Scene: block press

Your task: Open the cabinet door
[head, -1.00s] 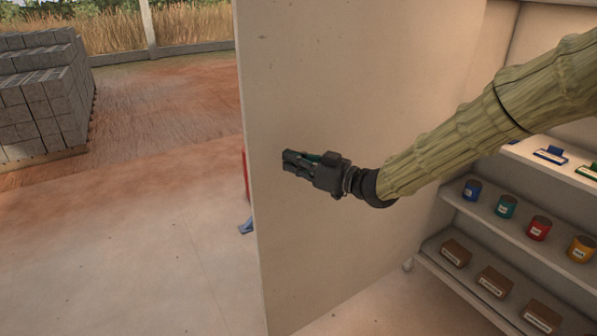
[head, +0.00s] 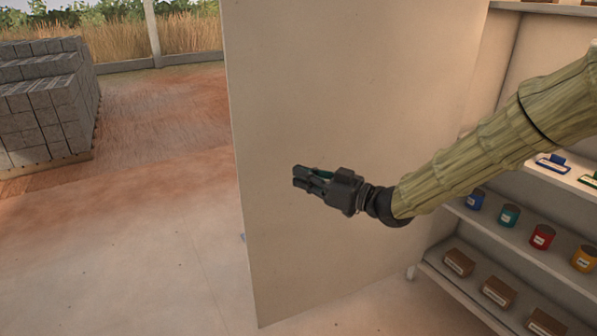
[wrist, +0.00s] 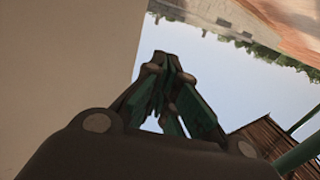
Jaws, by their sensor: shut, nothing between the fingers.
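The cabinet door (head: 330,90) is a large pale panel swung wide open, its free edge to the left in the head view. In the wrist view the pale surface at the left (wrist: 60,60) looks like the door. My gripper (head: 297,178) is shut and empty, in front of the door's inner face. I cannot tell whether it touches the door. In the wrist view the fingertips (wrist: 165,62) meet. The open cabinet's shelves (head: 500,225) show at the right. No handle is visible.
The shelves hold colored cans (head: 542,236), brown boxes (head: 497,291) and a blue-handled item (head: 552,163). A stack of grey blocks (head: 40,110) stands far left. The concrete floor (head: 110,270) left of the door is clear.

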